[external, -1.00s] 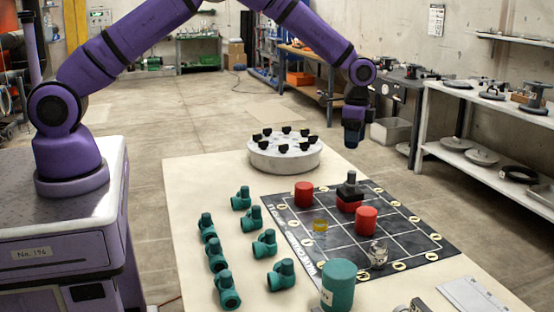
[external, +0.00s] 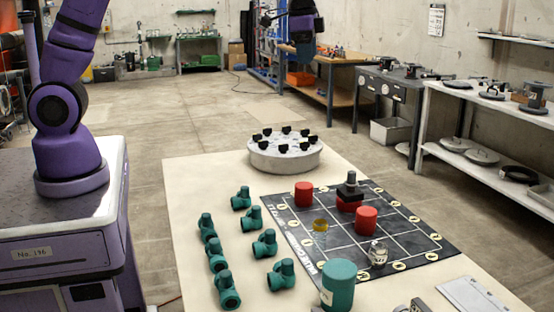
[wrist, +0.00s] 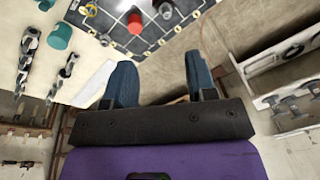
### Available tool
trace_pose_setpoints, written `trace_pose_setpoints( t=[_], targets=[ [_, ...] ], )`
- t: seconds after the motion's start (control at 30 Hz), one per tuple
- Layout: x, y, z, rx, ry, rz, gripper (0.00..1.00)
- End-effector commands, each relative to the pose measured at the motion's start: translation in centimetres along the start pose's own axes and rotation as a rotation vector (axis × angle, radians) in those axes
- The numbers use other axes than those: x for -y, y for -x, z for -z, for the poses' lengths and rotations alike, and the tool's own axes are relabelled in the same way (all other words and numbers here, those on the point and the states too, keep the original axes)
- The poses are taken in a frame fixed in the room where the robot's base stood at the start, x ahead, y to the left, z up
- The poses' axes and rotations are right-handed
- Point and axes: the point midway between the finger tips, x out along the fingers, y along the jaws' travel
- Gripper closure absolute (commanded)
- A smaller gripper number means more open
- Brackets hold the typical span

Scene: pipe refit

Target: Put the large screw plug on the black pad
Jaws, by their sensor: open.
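The dark gridded mat (external: 400,222) lies on the table and is the only large black pad-like surface I see. A black square-flanged piece with a grey stem (external: 350,188) stands on it, at a red cylinder; it may be the large screw plug, but I cannot be sure. In the wrist view the mat (wrist: 118,33) shows at the top edge, with a grey-topped piece (wrist: 165,9) on it. My gripper (external: 302,55) is raised high, well above and apart from the table. In the wrist view my gripper (wrist: 160,72) is open, with nothing between its fingers.
Red cylinders (external: 366,219), a yellow-banded clear piece (external: 320,230) and a clear jar (external: 378,254) stand on the mat. A teal cylinder (external: 338,285), several teal elbows (external: 265,243) and a round grey stand with black knobs (external: 285,157) are on the table. A white card (external: 475,295) lies front right.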

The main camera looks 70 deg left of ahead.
Motion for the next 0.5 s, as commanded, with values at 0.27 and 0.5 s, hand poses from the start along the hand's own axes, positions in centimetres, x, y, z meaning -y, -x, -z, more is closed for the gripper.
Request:
trace_pose_setpoints(
  t=[0.27,0.5],
  targets=[
    [-2.7,8.0,-8.0,-0.065,0.126,0.043,0.48],
    [-5.6,12.4,-15.4,-0.124,0.238,0.066,0.48]
  ],
)
